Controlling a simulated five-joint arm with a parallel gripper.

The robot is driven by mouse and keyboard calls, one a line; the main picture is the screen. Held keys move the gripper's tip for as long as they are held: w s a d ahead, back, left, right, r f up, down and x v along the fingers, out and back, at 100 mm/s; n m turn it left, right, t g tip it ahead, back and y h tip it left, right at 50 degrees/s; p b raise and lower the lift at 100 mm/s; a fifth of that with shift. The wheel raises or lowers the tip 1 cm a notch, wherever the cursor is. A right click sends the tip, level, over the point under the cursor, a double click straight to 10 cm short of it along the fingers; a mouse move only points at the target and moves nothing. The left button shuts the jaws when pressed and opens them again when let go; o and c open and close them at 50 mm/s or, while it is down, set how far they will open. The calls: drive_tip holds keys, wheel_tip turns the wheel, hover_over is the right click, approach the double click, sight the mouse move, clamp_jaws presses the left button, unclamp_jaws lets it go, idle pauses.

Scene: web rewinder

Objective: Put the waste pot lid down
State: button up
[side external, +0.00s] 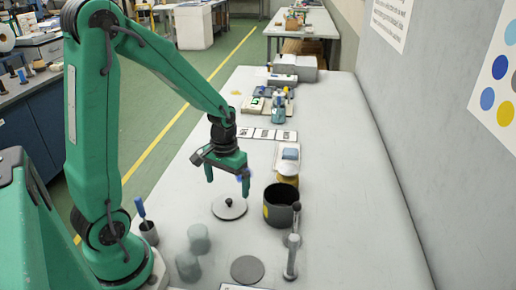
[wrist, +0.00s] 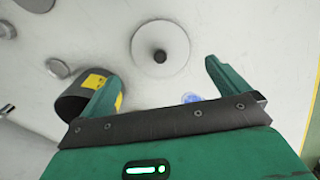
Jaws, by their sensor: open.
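The waste pot lid (side external: 230,209) is a pale grey disc with a dark central knob, lying flat on the light bench. In the wrist view the lid (wrist: 177,52) lies ahead of the fingers, with its knob up. My gripper (side external: 227,175) is open and empty above the lid, fingers pointing down, apart from it. In the wrist view my gripper (wrist: 160,88) shows both green fingers spread wide with nothing between them. The dark waste pot (side external: 278,210) stands uncovered to the right of the lid, with a yellow label (wrist: 97,80) visible in the wrist view.
A grey disc (side external: 247,269) lies nearer the camera, beside a metal post stand (side external: 291,258). Two translucent cups (side external: 199,239) stand left of it. A holder with a blue-handled tool (side external: 147,229) is at the left edge. A yellow-topped jar (side external: 288,174) stands behind the pot.

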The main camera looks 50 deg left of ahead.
sight(228, 201)
drive_tip(key=shift+r, duration=2.6)
drive_tip(key=shift+r, duration=0.1)
drive_tip(key=s+d+r+m+t, duration=0.4)
drive_tip(key=s+d+r, duration=0.4)
drive_tip(key=r, duration=0.4)
drive_tip(key=shift+s+d+t, duration=0.2)
drive_tip(key=shift+s+t, duration=0.4)
drive_tip(key=shift+t, duration=0.2)
